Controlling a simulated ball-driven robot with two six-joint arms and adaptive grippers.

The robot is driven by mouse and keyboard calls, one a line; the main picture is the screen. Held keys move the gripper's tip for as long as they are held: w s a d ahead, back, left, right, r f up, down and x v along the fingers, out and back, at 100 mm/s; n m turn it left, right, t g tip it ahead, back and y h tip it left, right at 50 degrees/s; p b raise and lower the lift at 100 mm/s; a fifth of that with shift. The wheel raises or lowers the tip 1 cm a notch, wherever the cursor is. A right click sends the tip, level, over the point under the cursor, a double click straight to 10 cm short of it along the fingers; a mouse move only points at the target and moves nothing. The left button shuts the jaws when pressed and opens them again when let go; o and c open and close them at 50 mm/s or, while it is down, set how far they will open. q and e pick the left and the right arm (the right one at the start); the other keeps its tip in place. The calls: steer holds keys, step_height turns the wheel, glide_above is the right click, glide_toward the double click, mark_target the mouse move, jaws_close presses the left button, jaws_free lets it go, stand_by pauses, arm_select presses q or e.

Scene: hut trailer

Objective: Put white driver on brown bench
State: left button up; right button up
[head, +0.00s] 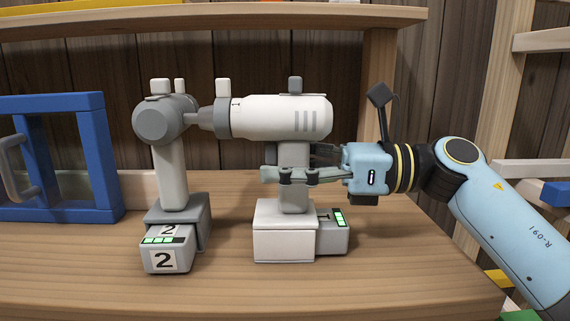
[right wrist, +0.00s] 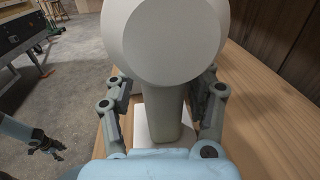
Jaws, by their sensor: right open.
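The white driver (head: 282,118) stands upright on its white base, on a wooden surface (head: 370,245) in the head view. Its body lies level and its grey nose points left. My right gripper (head: 285,175) is open, with its fingers around the driver's grey handle just above the base. In the right wrist view the fingers are on both sides of the handle (right wrist: 170,112), with gaps visible. My left gripper (right wrist: 47,147) shows small at the lower left of the right wrist view, empty, its jaw state unclear. I cannot identify a brown bench for certain.
A grey driver marked 2 (head: 170,150) stands close to the left of the white one. A blue frame (head: 60,215) stands at the far left. A wooden shelf (head: 220,18) hangs overhead. A dark drawer unit (right wrist: 30,40) stands across the open floor.

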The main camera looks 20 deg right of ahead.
steer(key=v, duration=1.2)
steer(key=shift+s, duration=0.1)
stand_by(0.4)
